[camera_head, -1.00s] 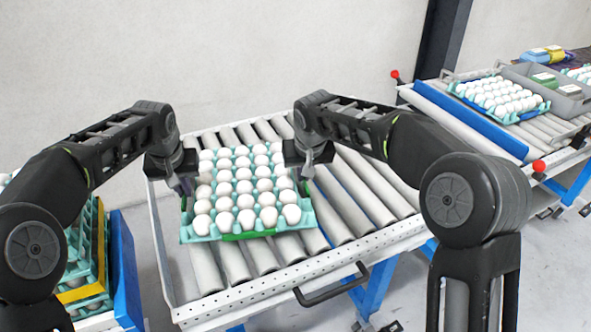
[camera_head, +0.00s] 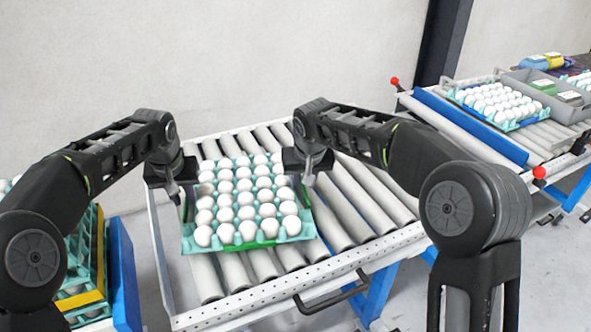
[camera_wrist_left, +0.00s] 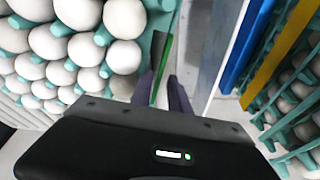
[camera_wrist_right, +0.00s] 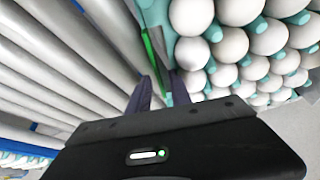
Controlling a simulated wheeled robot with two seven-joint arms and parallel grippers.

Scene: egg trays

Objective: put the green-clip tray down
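The green-clip tray (camera_head: 188,244), a turquoise egg tray full of white eggs, is over the rollers of the near conveyor and looks to rest on them. A green clip (camera_head: 262,243) shows on its front edge. My left gripper (camera_head: 180,196) is beside the tray's left edge. In the left wrist view its fingers (camera_wrist_left: 162,82) stand apart, with a green strip (camera_wrist_left: 161,60) between them. My right gripper (camera_head: 311,176) is at the right edge. In the right wrist view its fingers (camera_wrist_right: 160,80) also stand apart around a green strip (camera_wrist_right: 151,52). The tray's underside is hidden.
Free rollers (camera_head: 362,205) lie right of the tray. A second conveyor at the right holds another egg tray (camera_head: 520,124) and a grey bin (camera_head: 572,112). Stacked egg trays (camera_head: 80,242) with a blue panel (camera_head: 124,270) stand at the left.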

